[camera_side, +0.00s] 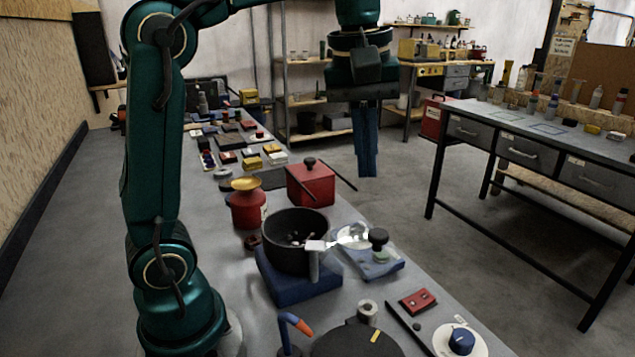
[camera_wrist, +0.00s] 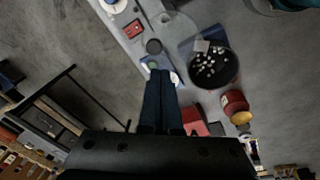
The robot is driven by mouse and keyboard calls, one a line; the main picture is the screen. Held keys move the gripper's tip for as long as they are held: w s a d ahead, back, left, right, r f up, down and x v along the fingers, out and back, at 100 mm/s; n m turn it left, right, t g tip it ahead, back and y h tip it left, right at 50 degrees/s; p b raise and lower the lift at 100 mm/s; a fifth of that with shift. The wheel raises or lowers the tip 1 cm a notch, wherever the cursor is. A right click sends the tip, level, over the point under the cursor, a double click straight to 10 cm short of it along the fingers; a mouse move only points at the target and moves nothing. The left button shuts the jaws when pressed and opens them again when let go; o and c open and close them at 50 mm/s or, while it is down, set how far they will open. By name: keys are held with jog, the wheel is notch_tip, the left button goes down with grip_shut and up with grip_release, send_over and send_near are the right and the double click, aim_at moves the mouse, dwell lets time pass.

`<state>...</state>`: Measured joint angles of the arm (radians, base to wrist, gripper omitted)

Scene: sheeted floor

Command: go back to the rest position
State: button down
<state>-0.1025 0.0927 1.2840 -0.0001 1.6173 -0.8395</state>
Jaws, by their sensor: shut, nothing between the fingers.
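In the wrist view the fingers (camera_wrist: 160,80) also lie side by side, closed. In the side view the fingertips are higher in the picture than the dark pot and to the right of the red box. The gripper appears clear of the objects, though its exact height cannot be told.
A dark pot (camera_side: 270,240) with small pale pieces inside stands on a blue base (camera_side: 300,287). A red box (camera_side: 318,187) and a red jar (camera_side: 246,212) stand behind it. A workbench (camera_side: 470,112) stands at the right, past open floor (camera_side: 395,195).

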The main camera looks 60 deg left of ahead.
jog(key=s+d+f+m+t, duration=0.2)
jog(key=s+f+m+t, duration=0.2)
jog(key=s+f+m, duration=0.5)
jog(key=shift+s+d+m, duration=0.3)
jog(key=shift+s+m, duration=0.5)
jog(key=shift+m, duration=0.1)
